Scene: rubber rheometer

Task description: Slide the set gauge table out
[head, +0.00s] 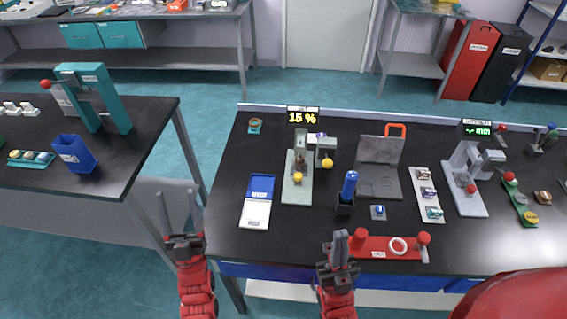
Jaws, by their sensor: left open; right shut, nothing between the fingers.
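The gauge (462,178) stands at the right of the black bench. It has a light grey base, an upright column and a red knob low at its front. A small display (477,130) reading in mm is behind it. The sliding table cannot be told apart clearly at this size. My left gripper (181,212) is open and empty, off the bench's left edge, far from the gauge. My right gripper (341,243) is shut and empty near the bench's front edge, left of the red tray and well short of the gauge.
A red tray (375,247) with a white ring lies at the front edge. A blue-handled tool stands in a black holder (344,204). A white sample strip (427,194) lies just left of the gauge; a green rack (520,203) is right. A tester (298,180) stands further left.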

